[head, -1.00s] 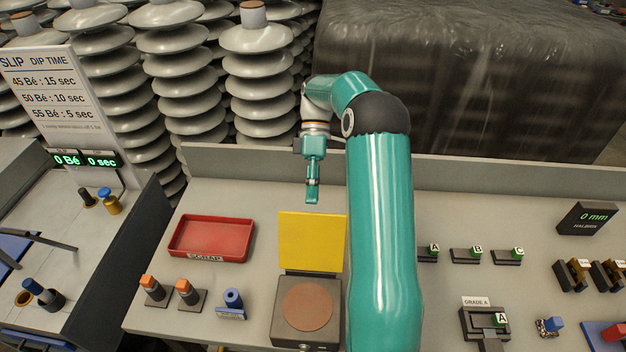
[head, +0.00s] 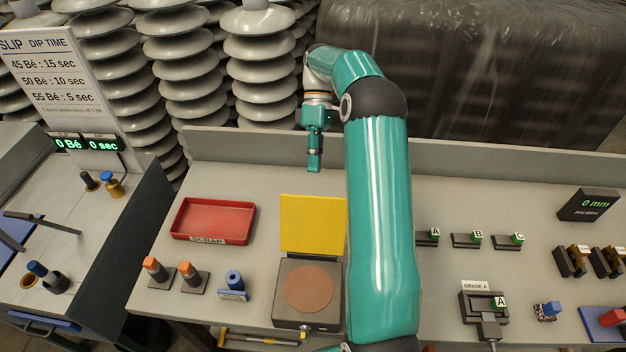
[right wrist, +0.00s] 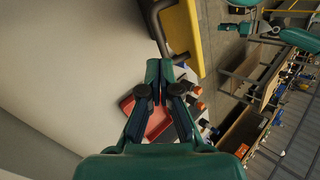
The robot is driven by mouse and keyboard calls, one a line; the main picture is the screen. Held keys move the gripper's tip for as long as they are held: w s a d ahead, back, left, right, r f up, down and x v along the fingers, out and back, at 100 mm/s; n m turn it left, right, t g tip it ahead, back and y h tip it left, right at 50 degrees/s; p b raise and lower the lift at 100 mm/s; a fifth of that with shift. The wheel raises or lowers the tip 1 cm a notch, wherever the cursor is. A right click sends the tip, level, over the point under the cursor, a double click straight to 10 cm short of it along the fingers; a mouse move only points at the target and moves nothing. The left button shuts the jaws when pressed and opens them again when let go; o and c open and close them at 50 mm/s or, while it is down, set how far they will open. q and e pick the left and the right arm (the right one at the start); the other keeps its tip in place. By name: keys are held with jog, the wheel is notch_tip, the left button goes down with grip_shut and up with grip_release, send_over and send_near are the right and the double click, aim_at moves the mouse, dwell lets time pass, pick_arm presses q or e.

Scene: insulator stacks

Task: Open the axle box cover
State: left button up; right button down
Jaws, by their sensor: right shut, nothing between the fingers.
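The axle box (head: 292,309) is a grey box near the table's front edge, with a brown round face (head: 310,288) on top. Its yellow cover (head: 313,224) stands raised at the back edge of the box. In the right wrist view the yellow cover (right wrist: 188,35) is at the top. My right gripper (head: 314,168) is shut and empty, above the table behind the cover and apart from it. Its closed fingers also show in the right wrist view (right wrist: 159,65). My left gripper is not in the head view.
A red scrap tray (head: 213,238) lies left of the cover. Two orange-topped parts (head: 154,267) and a blue part (head: 234,281) stand in front of it. Blocks marked A, B and C (head: 466,240) sit right of my right arm. A low wall (head: 260,142) edges the table's back.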

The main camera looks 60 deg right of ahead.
aim_at(314, 220)
notch_tip(314, 220, up, 4)
jog(key=m+t+h+b, duration=0.3)
jog(key=m+h+b, duration=0.5)
jog(key=m, duration=0.7)
jog(key=s+a+f+p, duration=0.1)
jog(key=a+f+p, duration=0.1)
jog(key=f, duration=0.6)
jog(key=shift+a+f+t+h+p, duration=0.3)
jog(key=shift+a+p, duration=0.05)
jog(key=shift+a, duration=0.35)
